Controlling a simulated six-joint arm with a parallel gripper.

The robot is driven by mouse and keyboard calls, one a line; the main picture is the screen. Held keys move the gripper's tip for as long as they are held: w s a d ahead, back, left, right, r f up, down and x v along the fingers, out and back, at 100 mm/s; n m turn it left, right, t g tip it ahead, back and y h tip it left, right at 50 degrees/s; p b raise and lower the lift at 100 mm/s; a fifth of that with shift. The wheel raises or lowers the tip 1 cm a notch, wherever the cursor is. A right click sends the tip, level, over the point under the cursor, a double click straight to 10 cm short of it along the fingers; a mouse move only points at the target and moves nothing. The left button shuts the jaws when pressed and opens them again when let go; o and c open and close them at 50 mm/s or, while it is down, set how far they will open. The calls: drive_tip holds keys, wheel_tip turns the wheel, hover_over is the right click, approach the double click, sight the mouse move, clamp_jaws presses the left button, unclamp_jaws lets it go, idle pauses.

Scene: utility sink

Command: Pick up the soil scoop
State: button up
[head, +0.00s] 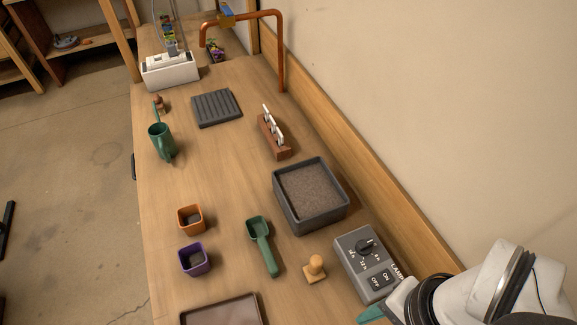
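The soil scoop (264,250) is green and lies on the wooden bench in the head view, near the front middle. Its bowl points away to the back and its handle runs toward the front right. Nothing touches it. My gripper (378,311) is at the lower right, beside the front of the grey lamp control box and well to the right of the scoop. A green tip shows at its end. The picture's lower edge and the viewing angle hide most of the fingers, so I cannot tell whether it is open.
A wooden stamp-like knob (315,267) stands between scoop and lamp control box (362,250). A dark soil tray (342,215) is behind right. Orange (190,219) and purple (194,261) pots stand left, a brown tray (222,306) in front. A wall bounds the right.

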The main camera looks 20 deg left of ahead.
drive_tip(key=shift+o, duration=1.2)
drive_tip(key=n+h, duration=0.2)
drive_tip(key=n, duration=1.3)
hover_over(264, 244)
wheel_tip(264, 244, down, 7)
wheel_tip(264, 244, down, 14)
drive_tip(key=shift+f, duration=0.2)
